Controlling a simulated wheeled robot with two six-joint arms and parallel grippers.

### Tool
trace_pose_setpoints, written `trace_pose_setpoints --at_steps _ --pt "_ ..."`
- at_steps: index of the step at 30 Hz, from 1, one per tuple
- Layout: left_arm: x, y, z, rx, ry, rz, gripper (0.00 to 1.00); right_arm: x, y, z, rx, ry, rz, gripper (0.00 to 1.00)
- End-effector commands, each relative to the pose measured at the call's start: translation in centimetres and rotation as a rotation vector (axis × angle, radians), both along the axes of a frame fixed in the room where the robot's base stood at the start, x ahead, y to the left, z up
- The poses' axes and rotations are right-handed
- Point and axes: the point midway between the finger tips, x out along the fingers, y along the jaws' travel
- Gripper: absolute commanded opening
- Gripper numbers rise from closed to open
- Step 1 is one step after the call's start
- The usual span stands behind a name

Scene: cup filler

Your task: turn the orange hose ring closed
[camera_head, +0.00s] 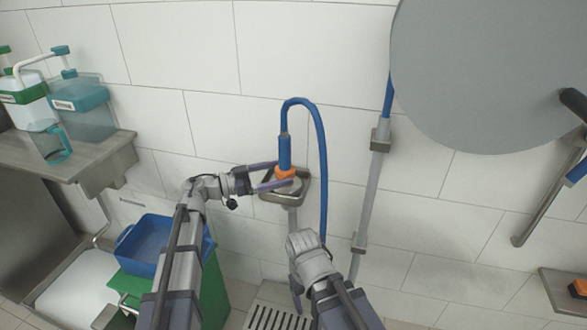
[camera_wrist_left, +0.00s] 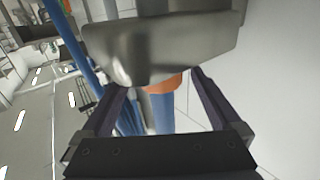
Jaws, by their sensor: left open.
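The orange hose ring (camera_head: 285,173) sits at the lower end of the blue hose nozzle (camera_head: 285,150), just above a grey metal wall holder (camera_head: 299,189). My left gripper (camera_head: 276,178) is at the ring, with its two fingers spread on either side of it. In the left wrist view the ring (camera_wrist_left: 162,86) shows between the open fingers, partly hidden by the metal holder (camera_wrist_left: 160,45). I cannot tell whether a finger touches the ring. My right arm (camera_head: 315,265) is low in the middle of the head view; its fingertips are not clearly shown.
The blue hose (camera_head: 323,150) loops up and down the wall right of the nozzle. A grey pipe (camera_head: 369,180) and a large grey disc (camera_head: 490,70) are further right. A steel shelf (camera_head: 100,155) with bottles and a blue bin (camera_head: 150,240) are at left.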

Motion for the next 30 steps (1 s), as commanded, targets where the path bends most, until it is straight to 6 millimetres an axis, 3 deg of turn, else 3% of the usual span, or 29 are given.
trace_pose_setpoints --at_steps 9,21,30 --pt "1.4 -4.0 0.0 0.0 0.0 -0.002 0.97 0.0 0.0 0.0 0.0 0.0 0.0 0.71" --pt "1.6 -4.7 0.0 0.0 0.0 0.0 0.97 0.0 0.0 0.0 0.0 0.0 0.0 0.71" --pt "1.6 -4.7 0.0 0.0 0.0 0.0 0.66 0.0 0.0 0.0 0.0 0.0 0.0 0.71"
